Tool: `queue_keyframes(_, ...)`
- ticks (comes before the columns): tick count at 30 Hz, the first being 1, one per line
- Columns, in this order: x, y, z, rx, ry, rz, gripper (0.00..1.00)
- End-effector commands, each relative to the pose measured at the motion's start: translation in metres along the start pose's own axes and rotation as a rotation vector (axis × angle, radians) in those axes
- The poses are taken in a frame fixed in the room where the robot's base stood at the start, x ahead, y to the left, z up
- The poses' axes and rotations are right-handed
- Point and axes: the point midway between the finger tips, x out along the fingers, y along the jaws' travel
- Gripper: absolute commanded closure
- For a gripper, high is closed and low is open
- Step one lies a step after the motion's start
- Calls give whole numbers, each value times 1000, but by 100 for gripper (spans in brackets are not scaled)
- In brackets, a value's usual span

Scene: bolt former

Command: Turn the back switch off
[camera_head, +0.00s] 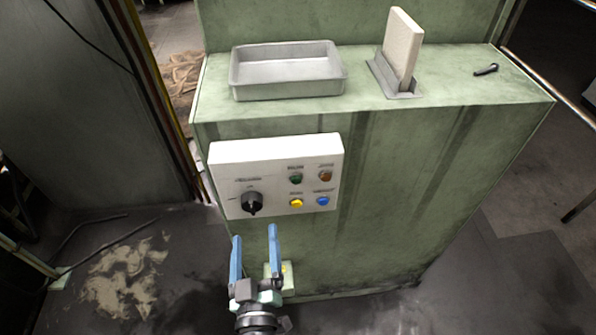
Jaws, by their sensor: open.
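A white control panel (232,164) is mounted on the front of the green machine. It carries a black rotary switch (252,203) at its lower left, and green, brown-red, yellow and blue buttons to the right. The labels are too small to read. My gripper (255,233) has two blue fingers, spread apart and empty. It is below the panel, with its fingertips pointing up just under the rotary switch, apparently not touching it. I cannot tell which control is the back switch.
The green machine (440,170) has a flat top. On it are an empty grey metal tray (288,90), an upright pale board (402,48) in a metal slot and a small black handle-like part (486,69).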

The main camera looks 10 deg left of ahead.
Motion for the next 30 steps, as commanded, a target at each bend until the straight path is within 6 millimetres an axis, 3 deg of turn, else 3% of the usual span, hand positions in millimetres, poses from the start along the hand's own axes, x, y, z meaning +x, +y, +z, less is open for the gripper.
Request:
queue_keyframes(5, 7, -7, 6, -2, -3, -9, 15)
queue_keyframes(17, 84, -8, 11, -4, 1, -6, 15)
queue_keyframes(24, 80, -7, 9, 554, -6, -5, 15)
queue_keyframes(30, 80, -6, 6, 821, -8, -5, 15)
